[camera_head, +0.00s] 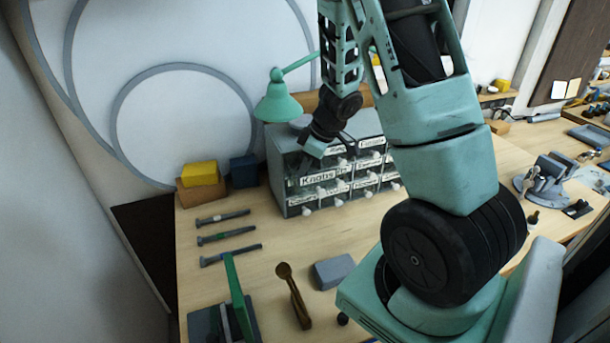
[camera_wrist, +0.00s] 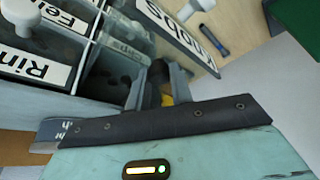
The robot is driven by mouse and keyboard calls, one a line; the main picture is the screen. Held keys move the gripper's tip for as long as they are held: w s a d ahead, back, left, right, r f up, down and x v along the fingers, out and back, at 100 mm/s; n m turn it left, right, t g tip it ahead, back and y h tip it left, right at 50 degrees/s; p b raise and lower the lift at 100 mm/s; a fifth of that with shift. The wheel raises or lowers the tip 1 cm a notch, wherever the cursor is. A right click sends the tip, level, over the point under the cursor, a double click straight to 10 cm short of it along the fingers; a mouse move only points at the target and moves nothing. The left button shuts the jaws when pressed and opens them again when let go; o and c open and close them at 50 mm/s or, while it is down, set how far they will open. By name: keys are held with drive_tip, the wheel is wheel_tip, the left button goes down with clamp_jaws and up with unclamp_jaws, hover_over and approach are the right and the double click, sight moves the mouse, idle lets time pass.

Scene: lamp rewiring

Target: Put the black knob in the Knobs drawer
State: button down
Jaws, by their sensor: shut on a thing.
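The Knobs drawer (camera_head: 320,177) is at the upper left of the grey drawer cabinet and looks pulled out. Its label and white pull show at the top of the wrist view (camera_wrist: 178,28). My gripper (camera_head: 325,150) is over this drawer, pointing down. In the wrist view my gripper (camera_wrist: 159,82) is shut on a small dark rounded thing, which looks like the black knob (camera_wrist: 158,71). The fingers hide part of it. In the head view I cannot make out the knob at the fingertips.
The cabinet (camera_head: 277,160) has several other labelled drawers. A green lamp (camera_head: 278,100) stands behind it. Yellow (camera_head: 200,173) and dark blue (camera_head: 244,168) boxes are to its left. Bolt-like parts (camera_head: 224,236), a brown wooden tool (camera_head: 293,292) and a grey block (camera_head: 333,271) lie in front.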

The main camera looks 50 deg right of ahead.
drive_tip(key=shift+f, duration=1.15)
drive_tip(key=shift+f, duration=0.1)
drive_tip(key=c, duration=1.5)
unclamp_jaws()
